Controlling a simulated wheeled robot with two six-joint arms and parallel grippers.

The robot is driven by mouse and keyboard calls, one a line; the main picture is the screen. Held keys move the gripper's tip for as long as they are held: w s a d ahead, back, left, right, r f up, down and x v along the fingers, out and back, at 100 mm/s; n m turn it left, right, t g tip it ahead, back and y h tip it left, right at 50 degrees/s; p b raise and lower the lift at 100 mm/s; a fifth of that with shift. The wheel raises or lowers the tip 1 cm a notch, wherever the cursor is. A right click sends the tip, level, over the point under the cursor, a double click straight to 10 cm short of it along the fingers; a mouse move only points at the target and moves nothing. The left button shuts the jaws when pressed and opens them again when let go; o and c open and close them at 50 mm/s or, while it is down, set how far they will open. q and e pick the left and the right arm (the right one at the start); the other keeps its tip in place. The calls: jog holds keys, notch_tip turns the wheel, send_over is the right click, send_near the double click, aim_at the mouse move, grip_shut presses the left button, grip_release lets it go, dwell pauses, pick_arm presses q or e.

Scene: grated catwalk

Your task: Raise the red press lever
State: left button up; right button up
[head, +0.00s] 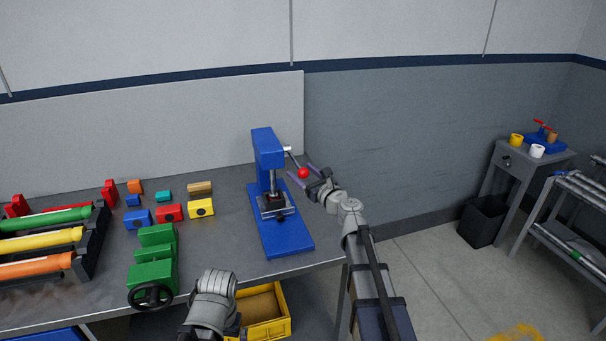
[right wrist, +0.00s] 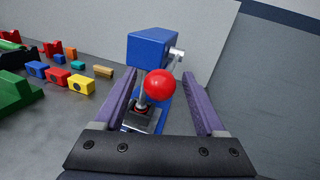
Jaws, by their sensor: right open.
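The blue press (head: 268,152) stands on its blue base plate on the grey workbench, near the bench's right end. Its lever is a thin metal rod with a red ball knob (head: 303,173), pointing out to the right of the press head. My right gripper (head: 301,173) is open, its two fingers on either side of the red knob. In the right wrist view the red knob (right wrist: 160,85) shows between the spread purple fingers, with gaps on both sides. My left gripper (head: 238,329) is low at the bench's front edge; its jaws are mostly hidden.
Several coloured blocks (head: 170,212) and a green stepped piece with a black handwheel (head: 151,296) lie left of the press. A rack (head: 92,243) holds coloured tubes. A yellow bin (head: 285,322) sits below the bench front. The wall (head: 230,120) is close behind.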

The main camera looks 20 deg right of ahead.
grip_shut()
dwell(0.5)
dwell(0.8)
